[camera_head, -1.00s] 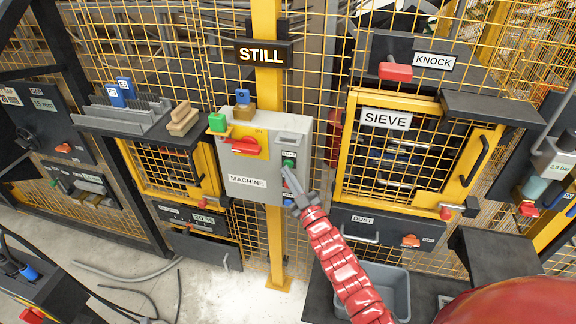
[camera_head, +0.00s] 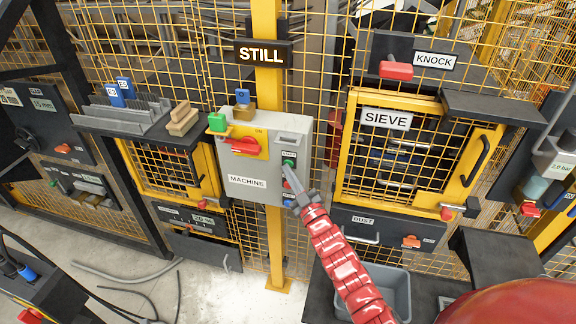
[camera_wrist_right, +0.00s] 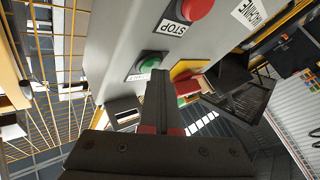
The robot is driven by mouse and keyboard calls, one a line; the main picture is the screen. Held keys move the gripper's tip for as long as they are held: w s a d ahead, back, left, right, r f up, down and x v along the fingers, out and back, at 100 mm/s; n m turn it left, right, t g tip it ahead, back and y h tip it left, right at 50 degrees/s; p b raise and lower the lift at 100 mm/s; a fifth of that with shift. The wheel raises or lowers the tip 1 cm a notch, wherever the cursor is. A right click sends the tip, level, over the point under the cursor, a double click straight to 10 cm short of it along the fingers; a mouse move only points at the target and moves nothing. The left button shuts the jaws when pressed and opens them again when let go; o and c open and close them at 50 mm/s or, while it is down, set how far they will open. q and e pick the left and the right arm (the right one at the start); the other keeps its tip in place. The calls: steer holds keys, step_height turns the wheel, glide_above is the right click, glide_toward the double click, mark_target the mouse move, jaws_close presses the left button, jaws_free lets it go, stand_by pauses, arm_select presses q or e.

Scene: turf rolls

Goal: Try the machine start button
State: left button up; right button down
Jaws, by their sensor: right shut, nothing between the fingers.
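The grey machine box (camera_head: 297,134), labelled MACHINE, is on the yellow post. On its right side a green button (camera_head: 289,162) sits above a red button. In the right wrist view the green button (camera_wrist_right: 150,63) has a small label plate, and the red button (camera_wrist_right: 197,7) is marked STOP. My right gripper (camera_head: 287,172) is shut and empty, its fingertips just below the green button. In the right wrist view the fingertips (camera_wrist_right: 159,74) are beside the green button; I cannot tell whether they touch it. My left gripper is not in view.
A sign (camera_head: 262,55) above the box reads STILL. A red switch handle (camera_head: 245,145) and a blue tag (camera_head: 242,96) on a padlock-like block are on the box. The caged SIEVE door (camera_head: 343,150) is to the right. A grey bin (camera_head: 398,283) is below.

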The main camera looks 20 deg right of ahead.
steer(key=shift+s+a, duration=0.45)
steer(key=shift+s, duration=0.2)
steer(key=s+a, duration=0.2)
steer(key=s, duration=0.2)
steer(key=shift+s+a, duration=0.1)
steer(key=shift+a, duration=0.3)
stand_by(0.6)
